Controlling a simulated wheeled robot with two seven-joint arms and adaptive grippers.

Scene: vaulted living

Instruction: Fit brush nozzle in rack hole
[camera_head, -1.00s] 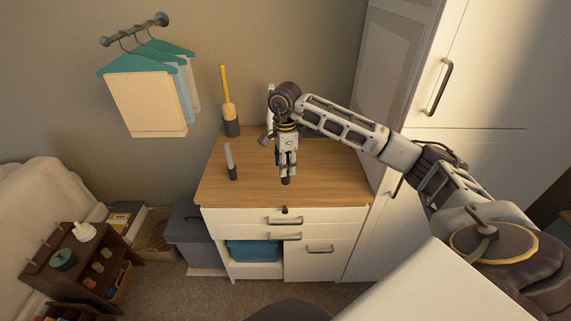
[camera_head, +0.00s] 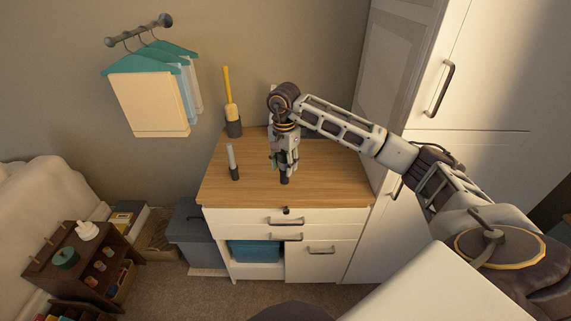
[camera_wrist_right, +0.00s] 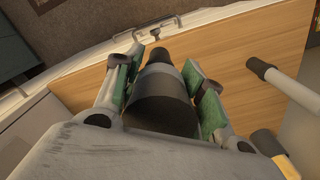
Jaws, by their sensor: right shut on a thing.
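My right gripper (camera_head: 284,170) points down over the wooden cabinet top. In the right wrist view its green-padded fingers (camera_wrist_right: 166,88) are shut on a dark, tapered nozzle (camera_wrist_right: 160,105) with a grey band and a narrower dark end. The nozzle's dark lower end shows below the fingers in the head view (camera_head: 285,180); I cannot tell whether it touches the top. A grey tube with a dark base (camera_head: 234,165) stands to the left, apart from the gripper; it also shows in the wrist view (camera_wrist_right: 285,82). I cannot make out a rack hole. My left gripper is not in view.
A yellow-handled brush (camera_head: 228,88) stands at the back left. A small key-like piece (camera_head: 286,211) sticks out at the front edge. A tall white cupboard (camera_head: 480,85) stands right.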

